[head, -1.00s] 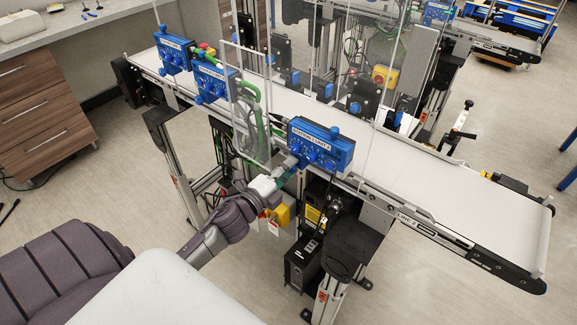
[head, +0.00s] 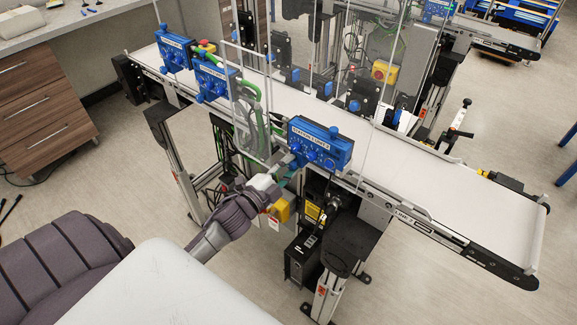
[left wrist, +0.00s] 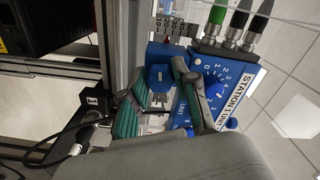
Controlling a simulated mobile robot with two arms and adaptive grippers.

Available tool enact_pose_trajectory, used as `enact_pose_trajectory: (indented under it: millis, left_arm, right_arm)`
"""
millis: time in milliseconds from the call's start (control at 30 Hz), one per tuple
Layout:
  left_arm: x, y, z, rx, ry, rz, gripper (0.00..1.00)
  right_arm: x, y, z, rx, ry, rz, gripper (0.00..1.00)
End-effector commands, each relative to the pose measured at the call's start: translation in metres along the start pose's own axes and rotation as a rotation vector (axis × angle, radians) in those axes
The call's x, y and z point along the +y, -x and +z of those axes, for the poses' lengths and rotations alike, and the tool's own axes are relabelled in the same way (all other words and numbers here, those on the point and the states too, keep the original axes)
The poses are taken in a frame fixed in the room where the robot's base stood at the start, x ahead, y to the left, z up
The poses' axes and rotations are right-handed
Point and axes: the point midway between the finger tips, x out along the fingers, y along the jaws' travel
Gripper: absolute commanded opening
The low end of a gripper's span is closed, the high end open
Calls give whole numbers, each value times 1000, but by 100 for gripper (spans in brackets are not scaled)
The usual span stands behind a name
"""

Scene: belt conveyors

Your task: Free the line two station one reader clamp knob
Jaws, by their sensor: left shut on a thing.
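The blue station box (head: 338,151) labelled station 1, line 2 is mounted on the near side of the line 2 conveyor, with dials on its face. It also shows in the left wrist view (left wrist: 252,80). My left gripper (head: 289,165) is at the box's left end. In the left wrist view its two teal-padded fingers (left wrist: 161,80) stand on either side of a blue knob (left wrist: 158,77) and are shut on it. A second round blue dial (left wrist: 213,84) with a number scale sits beside the right finger, apart from the held knob. My right gripper is not in view.
Two more blue station boxes (head: 173,48) (head: 212,76) sit farther left along the white belt (head: 440,170). A clear panel (head: 250,105) stands just left of the gripper. Dark cables (left wrist: 60,140) hang near it. A yellow-and-black device (head: 312,212) is below the box.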

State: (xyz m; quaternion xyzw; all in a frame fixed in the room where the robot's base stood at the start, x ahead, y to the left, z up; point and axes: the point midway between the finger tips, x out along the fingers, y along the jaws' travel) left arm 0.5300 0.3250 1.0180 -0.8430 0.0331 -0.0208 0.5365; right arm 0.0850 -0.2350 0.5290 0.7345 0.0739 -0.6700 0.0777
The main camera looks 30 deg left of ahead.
Motion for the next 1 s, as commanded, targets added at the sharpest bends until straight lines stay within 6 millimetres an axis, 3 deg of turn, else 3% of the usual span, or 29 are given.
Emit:
enact_pose_trajectory:
  millis: [300,333,467,800,1000]
  left_arm:
    - [-1,0,0,1,0,-2,0]
    - [-1,0,0,1,0,-2,34]
    - [-1,0,0,1,-1,-2,55]
    - [0,2,0,0,-1,0,55]
    - [1,30,0,-2,0,3,55]
  right_arm:
    - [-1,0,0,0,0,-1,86]
    - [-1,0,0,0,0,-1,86]
    - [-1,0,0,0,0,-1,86]
    - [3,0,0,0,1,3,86]
    - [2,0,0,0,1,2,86]
